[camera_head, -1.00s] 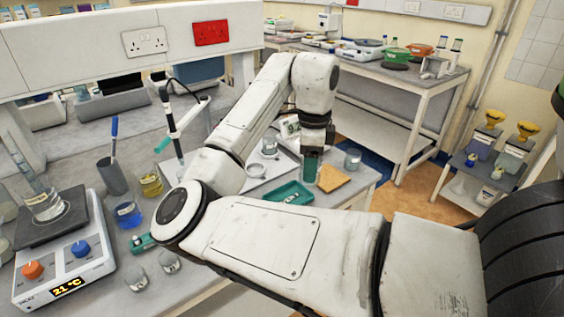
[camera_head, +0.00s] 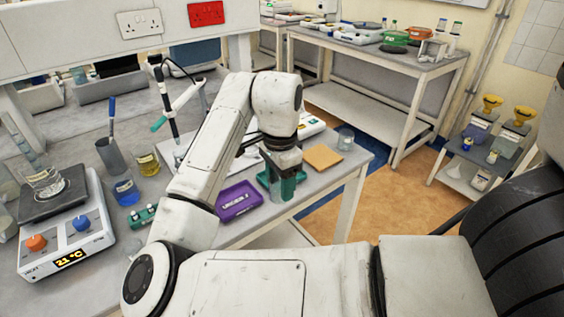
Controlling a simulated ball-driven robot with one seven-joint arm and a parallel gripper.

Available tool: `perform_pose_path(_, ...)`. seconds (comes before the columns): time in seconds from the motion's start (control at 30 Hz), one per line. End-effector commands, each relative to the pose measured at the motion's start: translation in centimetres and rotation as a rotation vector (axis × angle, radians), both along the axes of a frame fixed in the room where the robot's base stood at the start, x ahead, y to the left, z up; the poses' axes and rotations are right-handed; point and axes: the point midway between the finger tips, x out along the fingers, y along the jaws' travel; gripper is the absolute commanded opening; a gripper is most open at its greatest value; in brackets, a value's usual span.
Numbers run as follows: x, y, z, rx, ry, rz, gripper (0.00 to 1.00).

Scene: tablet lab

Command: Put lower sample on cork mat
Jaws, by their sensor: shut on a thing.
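My gripper (camera_head: 282,172) is above the near right part of the bench. It is shut on a clear glass sample (camera_head: 276,190), mostly hidden by the jaws. A green tray (camera_head: 299,178) shows around the jaws; I cannot tell whether the sample touches it. The square tan cork mat (camera_head: 323,157) lies flat and bare on the bench, right of my gripper and a little farther back.
A glass beaker (camera_head: 345,139) stands just behind the cork mat. The bench's right edge is close to the mat.

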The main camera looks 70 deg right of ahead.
Motion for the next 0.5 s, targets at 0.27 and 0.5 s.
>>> perform_pose_path(0.27, 4.5, 9.2, -5.1, 0.001, 0.007, 0.723, 0.24)
perform_pose_path(0.5, 8.4, 17.0, -9.6, 0.001, 0.008, 1.37, 0.24)
